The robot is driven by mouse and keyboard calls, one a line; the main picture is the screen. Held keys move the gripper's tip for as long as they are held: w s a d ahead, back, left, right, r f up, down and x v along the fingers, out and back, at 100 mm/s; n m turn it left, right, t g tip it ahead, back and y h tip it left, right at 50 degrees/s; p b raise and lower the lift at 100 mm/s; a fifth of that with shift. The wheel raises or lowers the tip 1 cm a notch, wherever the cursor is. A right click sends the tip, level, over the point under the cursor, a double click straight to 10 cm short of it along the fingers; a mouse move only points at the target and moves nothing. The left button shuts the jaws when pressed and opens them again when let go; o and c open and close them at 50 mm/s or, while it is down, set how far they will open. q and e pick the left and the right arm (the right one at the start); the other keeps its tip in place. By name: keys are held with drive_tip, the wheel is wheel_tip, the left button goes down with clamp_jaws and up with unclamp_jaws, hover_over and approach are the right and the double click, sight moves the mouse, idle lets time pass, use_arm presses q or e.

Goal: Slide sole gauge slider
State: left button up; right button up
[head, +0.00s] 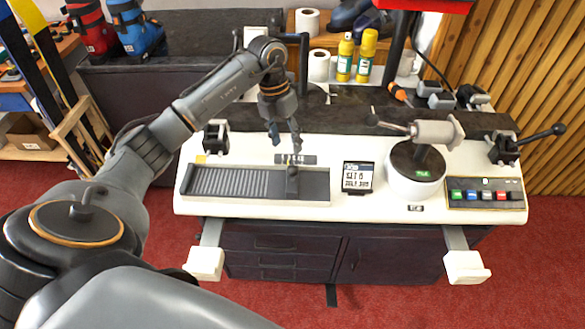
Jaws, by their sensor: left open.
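The sole gauge (228,182) is a long grey plate with a ribbed left part, lying flat at the front left of the white bench top. Its slider (291,180) appears as a dark upright knob at the right part of the gauge. My left gripper (284,143) points down from above, just behind and above the slider. Its fingers look apart and nothing shows between them. A small gap seems to lie between fingertips and knob, but depth is hard to judge. My right gripper is out of view.
A small sign (357,177) stands right of the gauge. Beyond it are a round-based clamp device (414,170) and a panel of coloured buttons (486,195). A black vise (216,137) stands behind the gauge's left end. Yellow bottles (366,55) and paper rolls (319,65) stand farther back.

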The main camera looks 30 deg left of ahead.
sight(292, 166)
use_arm(q)
drive_tip(key=f, duration=0.3)
drive_tip(key=d+f+p, duration=0.1)
drive_tip(key=f, duration=0.3)
drive_tip(key=d+f, duration=0.1)
drive_tip(key=f, duration=0.2)
drive_tip(key=shift+d+f+p, duration=0.1)
drive_tip(key=shift+f+p, duration=0.1)
drive_tip(key=shift+p, duration=0.15)
clamp_jaws()
